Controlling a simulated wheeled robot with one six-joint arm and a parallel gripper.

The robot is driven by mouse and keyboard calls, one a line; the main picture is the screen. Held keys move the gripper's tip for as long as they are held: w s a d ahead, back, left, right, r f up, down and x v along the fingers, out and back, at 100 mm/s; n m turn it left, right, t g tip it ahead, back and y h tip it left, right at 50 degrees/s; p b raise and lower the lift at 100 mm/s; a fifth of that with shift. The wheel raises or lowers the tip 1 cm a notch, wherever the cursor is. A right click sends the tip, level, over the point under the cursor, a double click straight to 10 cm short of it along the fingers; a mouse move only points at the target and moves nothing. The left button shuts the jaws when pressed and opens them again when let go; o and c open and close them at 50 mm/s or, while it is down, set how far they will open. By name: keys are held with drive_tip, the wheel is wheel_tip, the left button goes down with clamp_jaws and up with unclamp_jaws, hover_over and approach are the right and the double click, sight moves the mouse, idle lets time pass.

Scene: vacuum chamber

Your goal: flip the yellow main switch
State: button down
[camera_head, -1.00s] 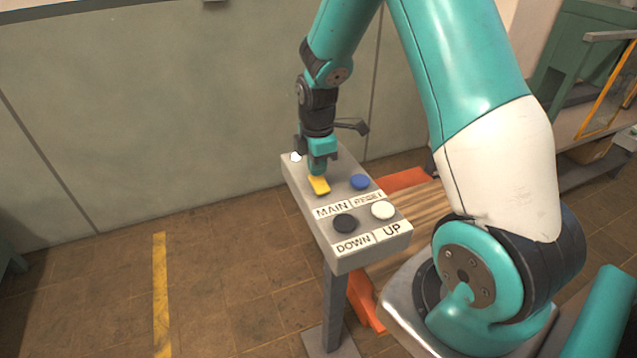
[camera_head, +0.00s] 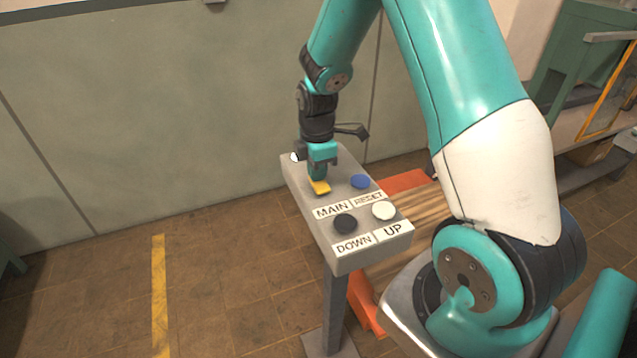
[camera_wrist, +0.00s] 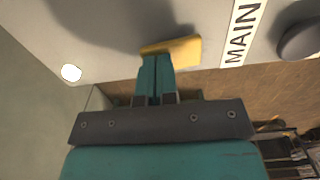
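The yellow main switch (camera_head: 320,187) sits on the grey control panel (camera_head: 293,172), just above the MAIN label. It also shows in the wrist view (camera_wrist: 184,50) as a yellow bar lying across in front of the fingertips. My gripper (camera_head: 317,178) points down at the switch from above. In the wrist view its two teal fingers (camera_wrist: 155,62) are together with nothing between them, and their tips are at the near edge of the switch. I cannot tell for sure whether they touch it.
The panel also holds a blue RESET button (camera_head: 360,181), a black DOWN button (camera_head: 345,222), a white UP button (camera_head: 383,210) and a small white lamp (camera_head: 295,157). The panel stands on a grey post (camera_head: 336,300). A wall (camera_head: 190,110) is behind it.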

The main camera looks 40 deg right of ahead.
drive_tip(key=shift+f, duration=0.2)
wheel_tip(320, 180, up, 7)
drive_tip(key=p, duration=0.5)
drive_tip(key=shift+r+p, duration=0.1)
drive_tip(key=shift+p, duration=0.25)
drive_tip(key=shift+a, duration=0.1)
idle(0.4)
drive_tip(key=s+a+r+m+y+b, duration=0.1)
drive_tip(key=s+a+r+m+b, duration=0.15)
drive_tip(key=a, duration=0.35)
drive_tip(key=s+a+r+m+y+b, duration=0.1)
drive_tip(key=s+a+r+b, duration=0.1)
drive_tip(key=s+a+r, duration=0.3)
drive_tip(key=s+a+r+m+y+b, duration=0.2)
drive_tip(key=s+a+m+b, duration=0.1)
drive_tip(key=s+a, duration=0.8)
drive_tip(key=s+m, duration=0.1)
drive_tip(key=s, duration=0.2)
drive_tip(key=shift+s+r, duration=0.3)
drive_tip(key=shift+r, duration=0.1)
drive_tip(key=shift+a, duration=0.1)
